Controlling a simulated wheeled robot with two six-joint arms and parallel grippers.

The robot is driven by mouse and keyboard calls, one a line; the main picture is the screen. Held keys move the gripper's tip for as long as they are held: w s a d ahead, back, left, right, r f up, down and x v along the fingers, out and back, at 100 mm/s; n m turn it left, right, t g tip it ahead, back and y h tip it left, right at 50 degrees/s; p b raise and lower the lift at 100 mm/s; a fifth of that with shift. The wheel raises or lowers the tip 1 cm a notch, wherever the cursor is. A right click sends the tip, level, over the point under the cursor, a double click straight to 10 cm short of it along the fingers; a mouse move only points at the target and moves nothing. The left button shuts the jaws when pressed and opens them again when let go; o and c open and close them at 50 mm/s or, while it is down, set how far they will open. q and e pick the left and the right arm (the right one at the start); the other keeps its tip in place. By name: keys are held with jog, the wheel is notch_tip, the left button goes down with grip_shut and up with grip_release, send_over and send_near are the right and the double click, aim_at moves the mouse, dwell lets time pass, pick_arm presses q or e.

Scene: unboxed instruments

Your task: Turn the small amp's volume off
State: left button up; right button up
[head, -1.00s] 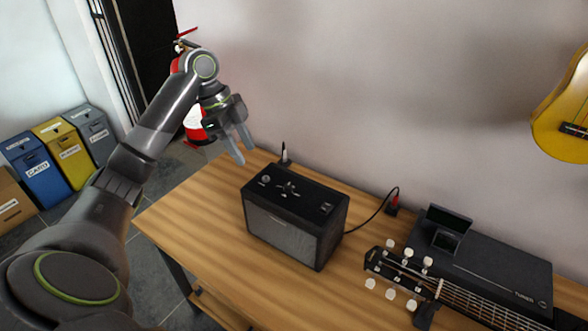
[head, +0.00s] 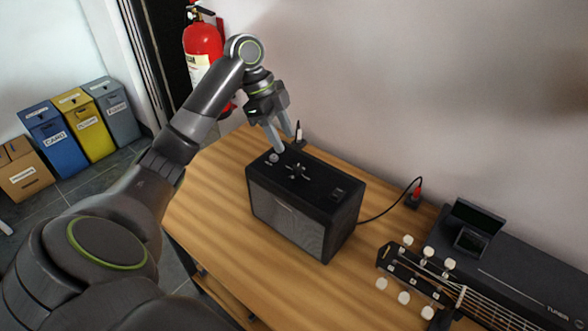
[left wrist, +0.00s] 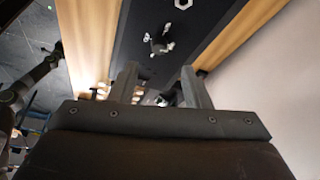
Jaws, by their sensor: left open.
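The small black amp (head: 290,232) stands on the wooden table, with a grey speaker cloth front. Its top carries a silver round knob (head: 273,158) near the left end, a cluster of small controls (head: 296,171) in the middle and a switch (head: 338,193) toward the right. My left gripper (head: 286,143) is open, fingers pointing down, just above the amp's left end beside the round knob. Whether it touches the knob is unclear. In the left wrist view the amp's top (left wrist: 205,22) runs away between the fingers, with a pale round part (left wrist: 160,100) between them.
A cable plug (head: 298,133) stands behind the amp; another cable runs to a red-tipped plug (head: 418,190). The table (head: 205,205) is clear left of the amp.

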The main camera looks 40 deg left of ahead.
aim_at(296, 166)
pick_arm(q)
jog(key=x, duration=0.7)
jog(key=shift+d+f, duration=0.2)
jog(key=shift+f, duration=0.15)
grip_shut()
